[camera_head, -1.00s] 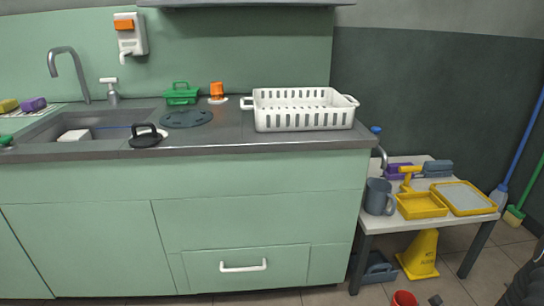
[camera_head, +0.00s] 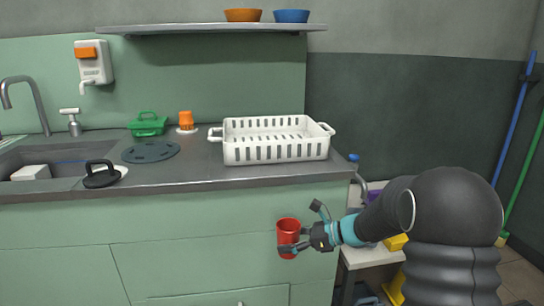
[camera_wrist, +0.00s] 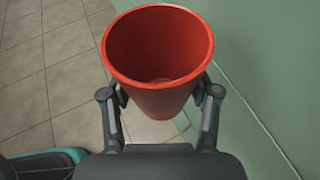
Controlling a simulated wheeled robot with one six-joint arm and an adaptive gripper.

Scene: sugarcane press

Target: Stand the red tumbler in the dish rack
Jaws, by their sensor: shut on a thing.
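The red tumbler (camera_head: 288,236) is upright and empty, held in front of the green cabinet below the counter edge. My gripper (camera_head: 292,242) is shut on it, with a finger on either side. In the wrist view the tumbler (camera_wrist: 158,55) shows its open mouth and inside, and my gripper (camera_wrist: 160,98) grips its lower sides. The white dish rack (camera_head: 275,150) stands on the counter's right end, above and behind the tumbler. It has slotted walls and a handle at each end, and I see nothing in it.
The counter's front edge (camera_head: 180,182) lies between tumbler and rack height. A shelf (camera_head: 210,28) with an orange bowl (camera_head: 243,15) and a blue bowl (camera_head: 291,16) hangs above. A green caddy (camera_head: 147,124) and an orange item (camera_head: 186,120) stand left of the rack.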

